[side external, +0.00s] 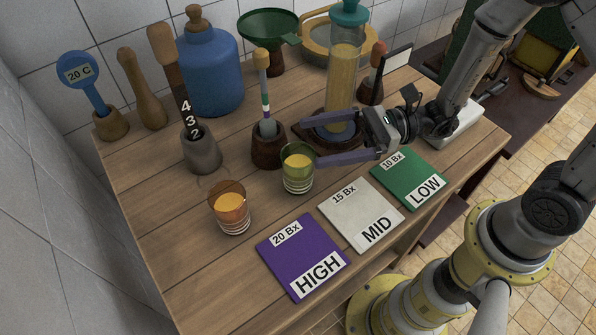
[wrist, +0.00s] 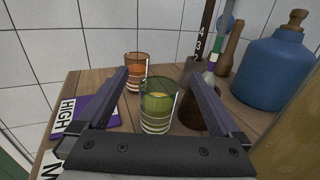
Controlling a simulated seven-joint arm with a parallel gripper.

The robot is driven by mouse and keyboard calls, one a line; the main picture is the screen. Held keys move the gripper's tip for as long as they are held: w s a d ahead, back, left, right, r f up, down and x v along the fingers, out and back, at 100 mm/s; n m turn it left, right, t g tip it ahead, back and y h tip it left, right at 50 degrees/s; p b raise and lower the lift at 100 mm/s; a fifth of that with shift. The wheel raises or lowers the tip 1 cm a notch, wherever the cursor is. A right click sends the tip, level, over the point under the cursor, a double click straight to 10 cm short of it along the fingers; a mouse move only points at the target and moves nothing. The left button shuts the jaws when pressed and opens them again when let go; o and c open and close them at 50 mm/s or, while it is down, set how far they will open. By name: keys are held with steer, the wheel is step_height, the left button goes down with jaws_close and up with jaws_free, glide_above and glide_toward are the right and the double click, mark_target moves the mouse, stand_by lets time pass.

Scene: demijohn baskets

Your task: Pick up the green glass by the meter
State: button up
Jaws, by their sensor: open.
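The green glass (side external: 298,172) stands upright on the wooden table, holding yellow liquid, beside a dark wooden holder (side external: 268,151) with a striped stick-like instrument (side external: 263,85). My gripper (side external: 303,147) is open and reaches in from the right, with its fingertips close to the green glass. In the wrist view the green glass (wrist: 158,108) appears between the two fingers (wrist: 158,76), with a gap on each side. An orange glass (side external: 230,213) stands apart to the left and nearer the front; it also shows in the wrist view (wrist: 136,68).
Purple HIGH (side external: 290,250), white MID (side external: 350,205) and green LOW (side external: 415,170) cards lie in front. A tall filled cylinder (side external: 343,85) stands behind my gripper. A grey pot (side external: 201,155), blue jug (side external: 210,75) and green funnel (side external: 268,30) stand behind. The front left tabletop is clear.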

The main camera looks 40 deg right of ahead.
mark_target(298, 171)
step_height(298, 171, down, 6)
steer(key=shift+a+f, duration=0.1)
steer(key=shift+f, duration=0.15)
steer(key=shift+x, duration=3.7)
steer(key=shift+c, duration=0.2)
steer(key=shift+r, duration=0.1)
jaws_close()
